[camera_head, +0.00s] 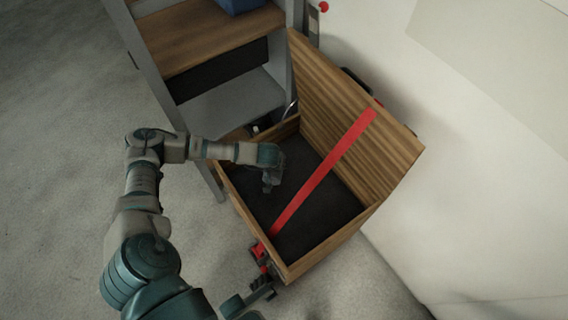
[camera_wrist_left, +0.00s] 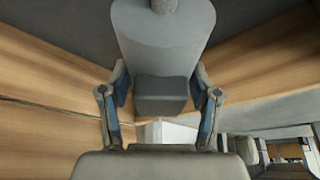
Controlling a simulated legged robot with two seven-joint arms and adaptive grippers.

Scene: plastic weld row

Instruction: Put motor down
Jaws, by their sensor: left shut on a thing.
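The motor (camera_wrist_left: 165,38) is a grey cylinder with a small shaft stub and a square grey block on its side, seen in the left wrist view. My left gripper (camera_wrist_left: 158,85) is shut on it, with one finger on each side of the block. In the head view my left gripper (camera_head: 271,174) is inside the wooden crate (camera_head: 330,98), over its dark floor near the left wall. The motor is small and dark there, and I cannot tell whether it touches the floor. My right gripper (camera_head: 262,290) shows partly at the bottom, outside the crate's near corner; its jaws are unclear.
A red strap (camera_head: 325,175) crosses the crate diagonally, right of my left gripper. Red and black hardware (camera_head: 262,256) sits on the crate's near left side. A shelf unit (camera_head: 210,42) with a blue bin (camera_head: 240,4) adjoins the crate. The crate floor (camera_head: 335,207) looks bare.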

